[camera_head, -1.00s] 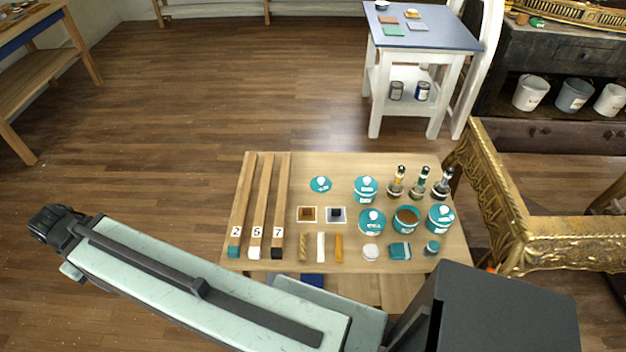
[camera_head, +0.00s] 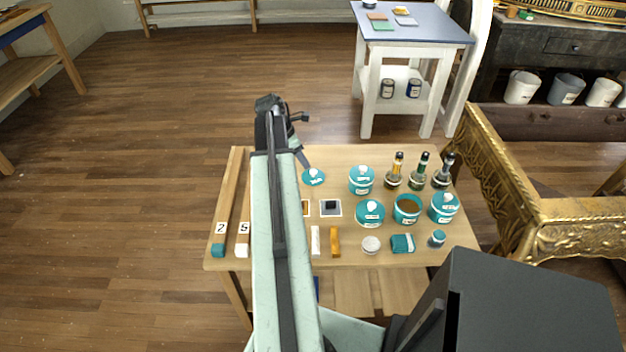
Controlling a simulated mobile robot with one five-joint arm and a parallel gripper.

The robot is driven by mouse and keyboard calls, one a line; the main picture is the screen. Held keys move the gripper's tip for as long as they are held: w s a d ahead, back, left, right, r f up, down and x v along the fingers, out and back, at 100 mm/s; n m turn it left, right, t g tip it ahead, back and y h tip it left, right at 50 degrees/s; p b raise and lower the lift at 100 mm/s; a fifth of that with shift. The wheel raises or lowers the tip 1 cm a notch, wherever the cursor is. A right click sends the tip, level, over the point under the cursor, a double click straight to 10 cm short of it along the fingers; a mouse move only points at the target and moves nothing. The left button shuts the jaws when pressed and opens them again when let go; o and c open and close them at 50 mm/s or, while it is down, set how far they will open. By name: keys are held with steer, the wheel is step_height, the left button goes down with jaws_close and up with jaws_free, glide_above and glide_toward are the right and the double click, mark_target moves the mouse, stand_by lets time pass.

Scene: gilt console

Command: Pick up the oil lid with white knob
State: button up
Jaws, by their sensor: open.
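A loose teal lid with a white knob (camera_head: 314,177) lies flat on the wooden table (camera_head: 340,158), near its back edge. Several teal tins stand to its right. One tin, without a lid, shows brown contents (camera_head: 407,208). Two front tins, one on the left (camera_head: 370,213) and one on the right (camera_head: 443,207), and a back tin (camera_head: 362,180) have teal lids with white knobs. My gripper (camera_head: 302,140) is open and empty at the arm's far end, near the table's back edge, just up and left of the loose lid. Its fingers are small and partly unclear.
Three small dark bottles (camera_head: 419,172) stand at the back right. Numbered wooden bars (camera_head: 229,205) lie at left, partly behind my arm. A gilt console frame (camera_head: 500,165) stands close on the right. A blue-topped white table (camera_head: 415,25) stands behind; floor at left is clear.

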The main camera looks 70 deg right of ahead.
mark_target(312, 171)
steer(key=b+x, duration=0.2)
steer(key=x, duration=0.1)
steer(key=shift+s+r, duration=0.1)
steer(key=shift+s, duration=0.05)
steer(key=b+x, duration=0.5)
steer(key=shift+s+d, duration=0.1)
steer(key=shift+d, duration=0.15)
jaws_close()
